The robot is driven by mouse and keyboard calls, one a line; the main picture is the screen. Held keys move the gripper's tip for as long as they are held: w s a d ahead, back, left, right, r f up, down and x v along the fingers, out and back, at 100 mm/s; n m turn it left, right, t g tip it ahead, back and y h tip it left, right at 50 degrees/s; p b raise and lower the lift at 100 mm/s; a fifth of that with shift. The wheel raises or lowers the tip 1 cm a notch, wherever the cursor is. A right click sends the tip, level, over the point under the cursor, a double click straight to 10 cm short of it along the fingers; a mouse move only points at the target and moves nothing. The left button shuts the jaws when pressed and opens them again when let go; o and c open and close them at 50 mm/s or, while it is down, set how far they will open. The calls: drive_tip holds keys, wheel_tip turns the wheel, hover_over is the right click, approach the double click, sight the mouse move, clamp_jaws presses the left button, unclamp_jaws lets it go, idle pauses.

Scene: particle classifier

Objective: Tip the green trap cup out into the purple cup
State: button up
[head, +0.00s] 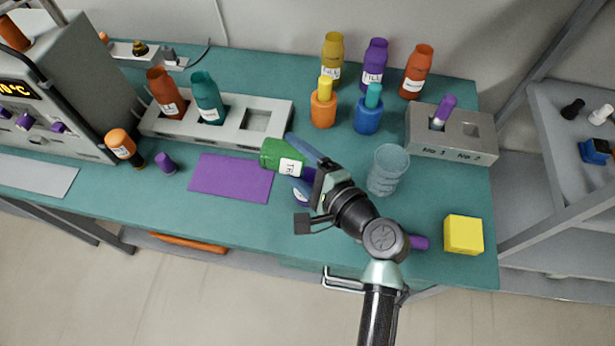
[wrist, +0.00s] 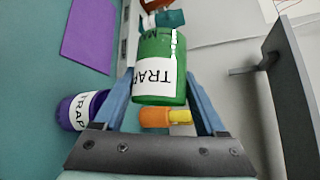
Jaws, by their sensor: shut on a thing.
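The green trap cup (head: 277,155), with a white TRAP label, is held between the two blue fingers of my gripper (wrist: 160,78). In the head view it is tipped onto its side above the bench, pointing left. I cannot see into its mouth or tell whether anything comes out. The purple cup (wrist: 72,112), also labelled TRAP, shows beside the left finger in the wrist view, apart from the green cup. In the head view my gripper mostly hides the purple cup, just below and right of the green one.
A purple mat (head: 230,180) lies to the left. A grey rack (head: 180,127) holds an orange and a teal bottle behind. A clear beaker (head: 388,170) stands close to the right of my gripper. A yellow cube (head: 463,235) sits near the front right corner.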

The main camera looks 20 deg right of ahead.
drive_tip(key=shift+s+d+r+m+t+y+b, duration=0.15)
drive_tip(key=shift+m+t+y+b, duration=0.2)
drive_tip(key=shift+b, duration=0.55)
drive_tip(key=shift+s+d+f+m+t+y+b, duration=0.1)
drive_tip(key=shift+d+m+t+b, duration=0.15)
drive_tip(key=shift+t+b, duration=0.5)
drive_tip(key=shift+s+d+r+m+t+y+b, duration=0.1)
drive_tip(key=shift+m+t+y+b, duration=0.25)
drive_tip(key=shift+b, duration=0.7)
drive_tip(key=shift+s+d+m+t+b, duration=0.2)
drive_tip(key=shift+m+t+b, duration=0.5)
drive_tip(key=shift+b, duration=0.7)
drive_tip(key=shift+s+d+m+t+b, duration=0.1)
drive_tip(key=shift+d+m+t+b, duration=0.15)
drive_tip(key=shift+m+t+b, duration=0.75)
idle(0.6)
drive_tip(key=shift+n+g+b, duration=0.3)
drive_tip(key=shift+n+g, duration=0.05)
drive_tip(key=shift+g, duration=0.1)
idle(0.4)
